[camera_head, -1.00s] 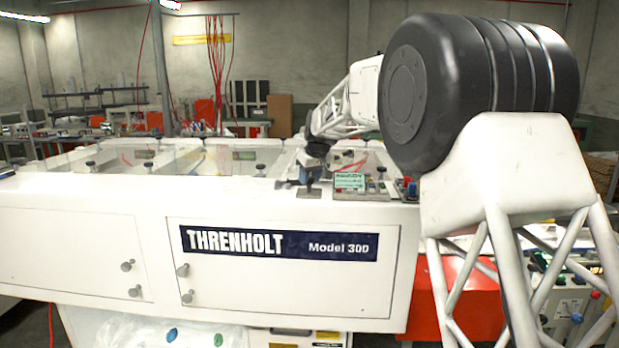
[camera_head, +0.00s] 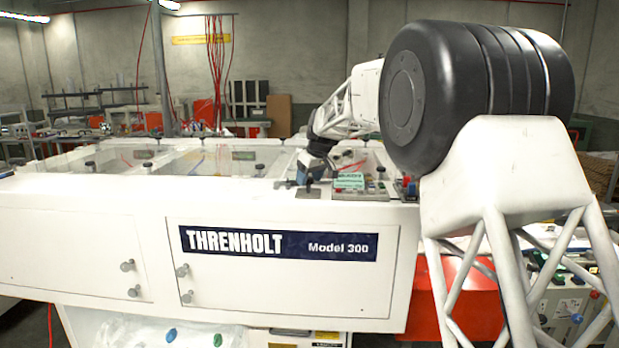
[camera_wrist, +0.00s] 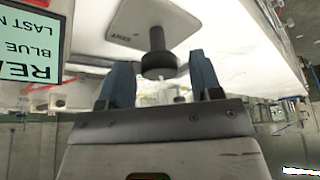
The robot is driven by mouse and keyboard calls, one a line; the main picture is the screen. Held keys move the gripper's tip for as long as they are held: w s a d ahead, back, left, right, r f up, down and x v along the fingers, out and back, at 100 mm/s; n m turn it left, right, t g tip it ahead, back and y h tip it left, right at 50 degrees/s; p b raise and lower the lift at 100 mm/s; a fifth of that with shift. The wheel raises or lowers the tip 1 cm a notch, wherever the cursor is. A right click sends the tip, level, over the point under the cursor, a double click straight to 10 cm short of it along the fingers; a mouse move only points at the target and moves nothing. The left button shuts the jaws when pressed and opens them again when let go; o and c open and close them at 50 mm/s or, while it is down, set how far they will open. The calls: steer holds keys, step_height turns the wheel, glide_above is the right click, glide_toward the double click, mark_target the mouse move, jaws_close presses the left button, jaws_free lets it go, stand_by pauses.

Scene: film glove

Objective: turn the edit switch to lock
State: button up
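The edit switch is a black round knob (camera_wrist: 158,62) on a short stem. It stands on a light plate (camera_wrist: 130,22) with small upside-down lettering, which I cannot read for sure. My gripper (camera_wrist: 160,76) has blue fingers, spread apart, one on each side of the knob with gaps between. The knob looks to be at or just beyond the fingertips; I cannot tell how deep it sits between them. In the head view my gripper (camera_head: 311,172) is low over the small plate (camera_head: 309,194) on the machine's top, and the knob there is mostly hidden.
A green display (camera_head: 349,180) stands right of the plate, close to my gripper; it also shows in the wrist view (camera_wrist: 30,52). Small controls (camera_head: 377,188) lie farther right.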

stand_by(0.3)
steer(key=v, duration=0.8)
stand_by(0.5)
steer(key=s+d+f+m+h, duration=0.15)
steer(key=s+d, duration=0.35)
steer(key=s, duration=0.6)
steer(key=s+d+m, duration=0.2)
steer(key=s+d, duration=0.4)
steer(key=s, duration=0.5)
steer(key=s+d+m, duration=0.2)
steer(key=s+d, duration=0.3)
steer(key=s, duration=0.6)
steer(key=s+d+f+m, duration=0.1)
steer(key=s+f, duration=0.4)
steer(key=s, duration=0.5)
steer(key=s+d+f+m+h, duration=0.1)
steer(key=s+d+f, duration=0.3)
steer(key=s, duration=0.5)
steer(key=s+d+f+m+h, duration=0.1)
steer(key=s+d+f+m, duration=0.1)
steer(key=s+f, duration=0.4)
steer(key=shift+s+d, duration=0.2)
steer(key=shift+s, duration=0.95)
steer(key=shift+s+d, duration=0.2)
steer(key=shift+s, duration=0.95)
